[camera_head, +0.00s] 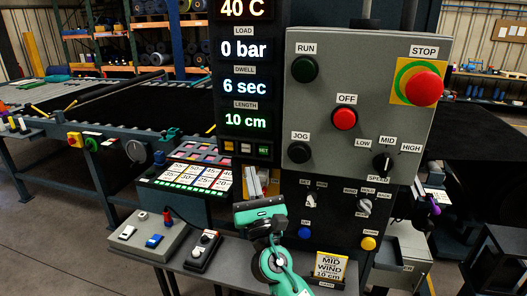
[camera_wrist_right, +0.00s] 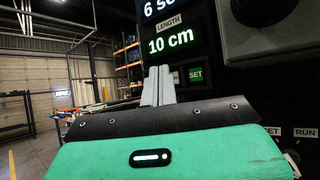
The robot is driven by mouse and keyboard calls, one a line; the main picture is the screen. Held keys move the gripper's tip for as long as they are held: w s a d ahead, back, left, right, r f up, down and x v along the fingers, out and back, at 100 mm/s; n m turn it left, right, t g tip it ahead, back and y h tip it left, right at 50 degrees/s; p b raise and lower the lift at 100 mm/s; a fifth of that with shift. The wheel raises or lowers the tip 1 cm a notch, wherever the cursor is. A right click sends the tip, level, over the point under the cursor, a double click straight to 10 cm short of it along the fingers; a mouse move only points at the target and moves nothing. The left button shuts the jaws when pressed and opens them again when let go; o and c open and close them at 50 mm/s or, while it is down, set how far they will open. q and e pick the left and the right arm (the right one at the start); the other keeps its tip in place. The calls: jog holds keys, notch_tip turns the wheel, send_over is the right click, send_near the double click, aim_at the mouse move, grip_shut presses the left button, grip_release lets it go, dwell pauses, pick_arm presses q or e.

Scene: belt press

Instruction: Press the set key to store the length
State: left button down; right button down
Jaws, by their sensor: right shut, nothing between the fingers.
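The green SET key (camera_head: 264,150) is at the right end of a short key row under the LENGTH readout (camera_head: 245,120), which shows 10 cm. In the right wrist view the SET key (camera_wrist_right: 195,75) is unobstructed, just right of my fingertips. My right gripper (camera_head: 262,178) is shut and empty, below the key row in the head view. Its two grey fingers (camera_wrist_right: 158,72) stand together in the wrist view, in front of the keys to the left of SET and partly hiding them. I see no contact with the SET key. My left gripper is not in view.
The grey control box (camera_head: 355,110) with RUN, OFF, STOP and JOG buttons juts out right of the display. A lower panel (camera_head: 335,215) carries switches and knobs. A shelf (camera_head: 230,265) holds small switch boxes. A length chart (camera_head: 195,175) stands left.

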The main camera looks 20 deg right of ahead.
jog(key=b, duration=0.2)
send_near(260, 146)
jog(key=shift+a+r+x, duration=0.15)
jog(key=shift+a+x, duration=0.05)
jog(key=shift+x, duration=1.05)
jog(key=shift+a+r+x, duration=0.15)
jog(key=shift+a+x, duration=0.05)
jog(key=shift+x, duration=1.05)
jog(key=shift+s, duration=0.15)
jog(key=shift+w+d, duration=0.25)
jog(key=shift+w, duration=0.05)
jog(key=shift+w+d, duration=0.2)
jog(key=shift+w, duration=0.1)
dwell(0.4)
dwell(0.3)
jog(key=shift+s+a, duration=0.45)
jog(key=shift+s, duration=0.25)
